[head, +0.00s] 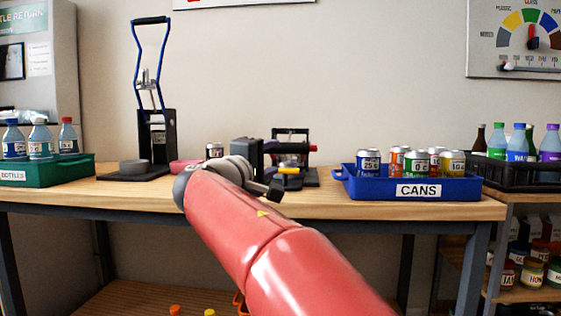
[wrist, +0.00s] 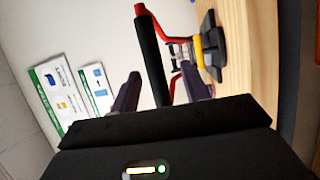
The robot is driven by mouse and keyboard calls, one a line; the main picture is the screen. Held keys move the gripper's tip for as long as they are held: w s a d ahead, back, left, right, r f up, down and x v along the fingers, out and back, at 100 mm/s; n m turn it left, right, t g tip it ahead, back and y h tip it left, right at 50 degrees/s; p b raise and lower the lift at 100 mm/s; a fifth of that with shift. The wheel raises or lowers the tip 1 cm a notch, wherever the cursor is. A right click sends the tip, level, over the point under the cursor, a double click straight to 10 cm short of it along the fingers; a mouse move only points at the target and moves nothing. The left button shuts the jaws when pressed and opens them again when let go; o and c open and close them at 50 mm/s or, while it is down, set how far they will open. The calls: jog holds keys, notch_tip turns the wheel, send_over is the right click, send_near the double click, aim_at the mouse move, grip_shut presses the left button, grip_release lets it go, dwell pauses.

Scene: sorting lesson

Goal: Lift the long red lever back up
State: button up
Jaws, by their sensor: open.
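The long red lever shows in the wrist view as red arms (wrist: 165,35) joined by a thick black grip bar (wrist: 151,60). It belongs to a small dark press (wrist: 211,48) on the table. In the head view the press (head: 291,134) stands right of the middle, and a little of the lever's red (head: 313,148) shows low down; my arm and gripper hide part of it. My gripper (head: 283,148) is open beside the press. In the wrist view the black bar appears between the two fingers (wrist: 160,72); I cannot tell whether they touch it.
A taller press with a raised blue lever (head: 151,60) stands at the left. A green bottle crate (head: 75,172) is far left. A blue cans tray (head: 350,183) and a black bottle crate (head: 482,178) are right. A can (head: 214,150) stands behind my arm.

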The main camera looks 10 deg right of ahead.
aim_at(276, 149)
jog(key=shift+w+a+r, duration=0.2)
jog(key=shift+a+r, duration=0.15)
jog(key=shift+w+d+r, duration=0.2)
jog(key=shift+w, duration=0.05)
jog(key=p+x, duration=0.1)
jog(key=x, duration=0.6)
jog(key=shift+a, duration=0.1)
grip_shut()
